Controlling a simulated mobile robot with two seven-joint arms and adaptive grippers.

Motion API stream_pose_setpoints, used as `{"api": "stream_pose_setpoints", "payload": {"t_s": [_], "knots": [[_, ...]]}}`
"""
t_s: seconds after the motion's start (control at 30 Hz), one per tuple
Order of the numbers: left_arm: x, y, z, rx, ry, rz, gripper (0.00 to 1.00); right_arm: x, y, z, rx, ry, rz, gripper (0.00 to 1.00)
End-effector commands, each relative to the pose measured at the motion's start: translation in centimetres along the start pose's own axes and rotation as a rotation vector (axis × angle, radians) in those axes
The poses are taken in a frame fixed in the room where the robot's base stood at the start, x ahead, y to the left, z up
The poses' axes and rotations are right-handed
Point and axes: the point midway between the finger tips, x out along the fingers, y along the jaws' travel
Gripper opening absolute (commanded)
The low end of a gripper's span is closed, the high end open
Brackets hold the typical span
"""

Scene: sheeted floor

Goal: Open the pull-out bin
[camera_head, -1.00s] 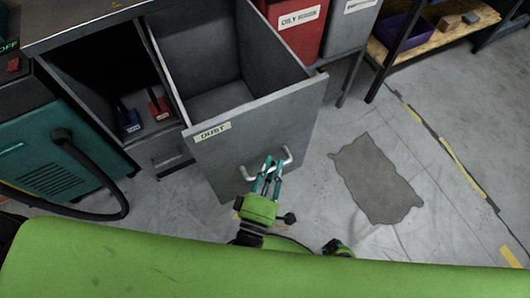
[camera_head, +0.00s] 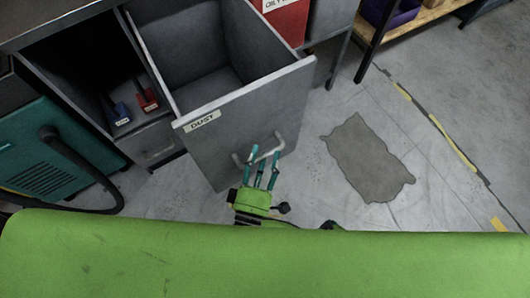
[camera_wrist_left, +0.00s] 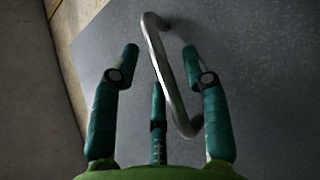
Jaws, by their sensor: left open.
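The grey pull-out bin (camera_head: 240,132), labelled DUST, stands pulled far out of its cabinet, and its empty inside shows from above. Its front carries a metal bar handle (camera_head: 240,159). My left gripper (camera_head: 262,152) is open at the handle, with its teal fingers spread. In the left wrist view the handle (camera_wrist_left: 160,70) runs slanted between the fingers of the gripper (camera_wrist_left: 160,75), and the fingers are not closed on it. Whether any finger touches the handle I cannot tell. My right gripper is not in view.
A dark open compartment with small blue (camera_head: 121,114) and red (camera_head: 147,98) items lies left of the bin. A teal machine (camera_head: 50,150) with a black hose stands at the left. A red bin (camera_head: 284,18) stands behind. Floor at right is clear except a flat grey patch (camera_head: 368,160).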

Motion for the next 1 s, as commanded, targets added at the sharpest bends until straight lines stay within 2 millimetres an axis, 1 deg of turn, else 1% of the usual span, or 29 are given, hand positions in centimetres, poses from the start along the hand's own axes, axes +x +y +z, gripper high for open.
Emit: {"api": "stream_pose_setpoints", "payload": {"t_s": [0.03, 0.3, 0.4, 0.5, 0.6, 0.7, 1.0], "knots": [[-1.1, -0.1, 0.0, 0.001, -0.003, -0.006, 0.46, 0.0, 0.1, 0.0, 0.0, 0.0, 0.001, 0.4], [-6.8, -0.1, 0.0, 0.001, -0.004, -0.006, 0.46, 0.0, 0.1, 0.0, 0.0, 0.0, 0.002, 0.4], [-8.6, -0.1, 0.1, 0.001, -0.003, -0.005, 0.46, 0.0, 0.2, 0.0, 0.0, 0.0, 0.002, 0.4], [-9.8, 0.0, 0.0, 0.001, -0.003, -0.003, 0.46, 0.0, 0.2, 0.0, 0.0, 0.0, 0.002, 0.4], [-10.6, 0.0, 0.0, 0.001, -0.002, -0.003, 0.46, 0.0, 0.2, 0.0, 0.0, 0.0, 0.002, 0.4], [-10.9, 0.0, 0.0, 0.001, -0.001, -0.002, 0.46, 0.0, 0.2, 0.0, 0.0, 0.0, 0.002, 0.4], [-10.9, 0.0, 0.0, 0.001, -0.001, -0.002, 0.46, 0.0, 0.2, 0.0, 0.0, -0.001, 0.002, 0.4]]}}
